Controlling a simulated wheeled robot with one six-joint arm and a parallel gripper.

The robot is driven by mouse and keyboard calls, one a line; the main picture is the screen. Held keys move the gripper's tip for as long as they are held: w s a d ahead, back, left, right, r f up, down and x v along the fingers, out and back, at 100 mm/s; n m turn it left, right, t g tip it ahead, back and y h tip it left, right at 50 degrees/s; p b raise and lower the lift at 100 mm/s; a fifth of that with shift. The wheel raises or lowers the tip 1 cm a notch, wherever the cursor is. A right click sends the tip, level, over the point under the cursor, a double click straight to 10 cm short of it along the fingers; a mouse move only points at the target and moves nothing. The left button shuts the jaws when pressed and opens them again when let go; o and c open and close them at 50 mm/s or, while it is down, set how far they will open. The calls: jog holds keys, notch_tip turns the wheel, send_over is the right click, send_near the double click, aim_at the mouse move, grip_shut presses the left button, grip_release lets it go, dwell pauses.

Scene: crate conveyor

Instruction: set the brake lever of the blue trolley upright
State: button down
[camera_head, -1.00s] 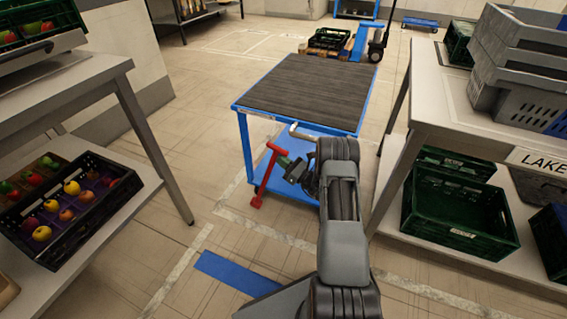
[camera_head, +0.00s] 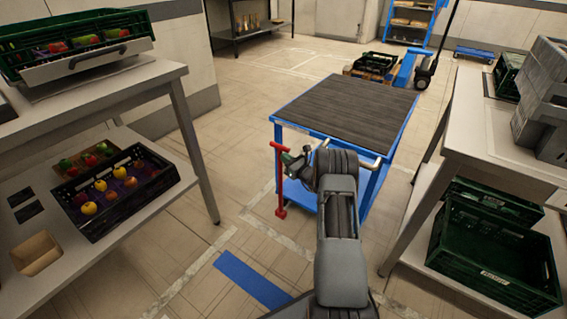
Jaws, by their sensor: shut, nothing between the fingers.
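The blue trolley (camera_head: 376,185) stands ahead with a dark ribbed deck (camera_head: 345,107). Its red brake lever (camera_head: 279,182) is at the near left corner. The lever's bar looks about vertical in the picture, with a short red crosspiece at the top and a red block at the foot. My gripper (camera_head: 293,162) is shut and empty, just right of the lever's upper end. It overlaps the crosspiece's right end in the picture; I cannot tell whether they touch. My arm hides part of the trolley's near side and handle.
A table (camera_head: 183,84) with fruit crates stands on the left. A table (camera_head: 462,145) with grey crates above and green crates (camera_head: 490,250) below stands on the right. A blue floor strip (camera_head: 251,279) lies in front. Floor left of the trolley is clear.

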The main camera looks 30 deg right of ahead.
jog(key=shift+w+a+r, duration=0.15)
jog(key=shift+w+r, duration=0.2)
jog(key=shift+r, duration=0.1)
jog(key=r+p+v, duration=0.1)
jog(key=p+v, duration=0.2)
jog(key=v, duration=1.1)
jog(key=shift+s+f+p, duration=0.3)
jog(key=shift+s+f, duration=0.1)
jog(key=shift+f, duration=0.1)
